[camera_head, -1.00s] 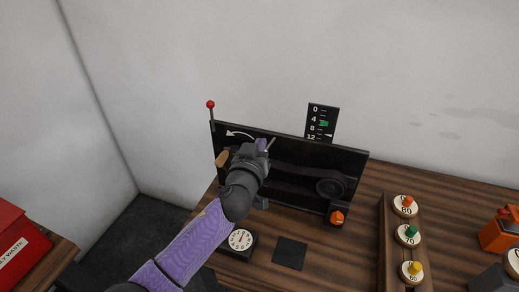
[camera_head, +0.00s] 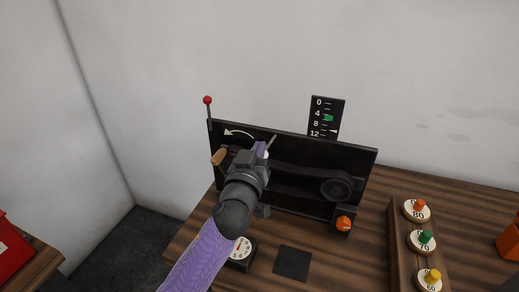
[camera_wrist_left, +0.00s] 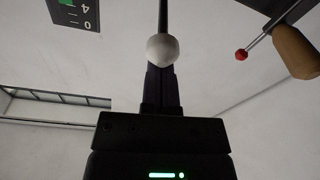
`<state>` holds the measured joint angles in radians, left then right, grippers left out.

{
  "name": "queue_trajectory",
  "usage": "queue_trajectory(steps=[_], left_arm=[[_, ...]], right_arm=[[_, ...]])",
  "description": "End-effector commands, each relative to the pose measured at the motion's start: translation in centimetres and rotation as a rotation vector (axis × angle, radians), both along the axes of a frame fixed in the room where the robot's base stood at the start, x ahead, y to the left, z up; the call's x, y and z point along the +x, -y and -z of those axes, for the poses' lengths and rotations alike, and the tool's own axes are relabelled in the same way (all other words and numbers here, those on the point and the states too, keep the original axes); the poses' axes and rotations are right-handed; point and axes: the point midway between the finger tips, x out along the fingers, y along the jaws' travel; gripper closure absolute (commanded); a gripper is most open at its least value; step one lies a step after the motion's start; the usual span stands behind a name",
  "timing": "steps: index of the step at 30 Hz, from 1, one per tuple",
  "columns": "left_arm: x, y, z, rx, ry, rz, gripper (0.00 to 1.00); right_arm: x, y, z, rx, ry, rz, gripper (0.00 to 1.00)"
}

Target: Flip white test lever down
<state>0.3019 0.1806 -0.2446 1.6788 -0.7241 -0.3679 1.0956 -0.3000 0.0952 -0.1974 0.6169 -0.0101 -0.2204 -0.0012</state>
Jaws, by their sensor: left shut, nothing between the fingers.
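The white test lever shows in the left wrist view as a white ball (camera_wrist_left: 162,49) on a thin dark rod. In the head view its rod (camera_head: 271,143) sticks up to the right at the black board (camera_head: 320,153), and its ball is mostly hidden by my gripper. My left gripper (camera_head: 261,150) is shut and empty, in front of the board's upper part. In the left wrist view its fingers (camera_wrist_left: 161,90) point at the ball and overlap it; I cannot tell whether they touch. My right gripper is not in view.
A red-knobbed lever (camera_head: 208,101) and a wooden handle (camera_head: 219,157) are at the board's left. A scale (camera_head: 325,118) stands behind it. An orange knob (camera_head: 343,223), a dial (camera_head: 240,250) and a dark pad (camera_head: 292,263) are in front. A rack (camera_head: 397,242) of weights stands at right.

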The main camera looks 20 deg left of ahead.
Motion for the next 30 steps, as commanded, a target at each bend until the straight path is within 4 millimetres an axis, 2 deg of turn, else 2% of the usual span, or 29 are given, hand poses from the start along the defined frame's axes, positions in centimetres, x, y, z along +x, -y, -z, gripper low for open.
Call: queue_trajectory(steps=[8,11,14,18,22,25,30], left_arm=[[0.1,-0.1,-0.6,0.0,0.0,0.0,1.0],[0.4,-0.4,-2.3,-0.002,0.001,0.0,1.0],[0.9,-0.9,-4.9,-0.001,0.002,-0.001,1.0],[-3.4,-0.8,-3.4,-0.003,-0.003,0.002,1.0],[-6.7,-0.7,-3.1,-0.001,-0.002,0.001,1.0],[-8.2,-0.6,-2.9,-0.002,-0.002,0.002,1.0],[-9.1,-0.6,-3.0,-0.001,-0.001,0.001,1.0]], right_arm=[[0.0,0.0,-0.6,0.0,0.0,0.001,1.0],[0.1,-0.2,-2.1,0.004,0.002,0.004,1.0],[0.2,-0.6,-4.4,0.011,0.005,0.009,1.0],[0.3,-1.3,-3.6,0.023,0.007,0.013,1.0],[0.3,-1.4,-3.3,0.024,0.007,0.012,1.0],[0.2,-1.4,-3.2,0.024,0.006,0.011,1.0],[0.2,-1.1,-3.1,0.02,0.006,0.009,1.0]])
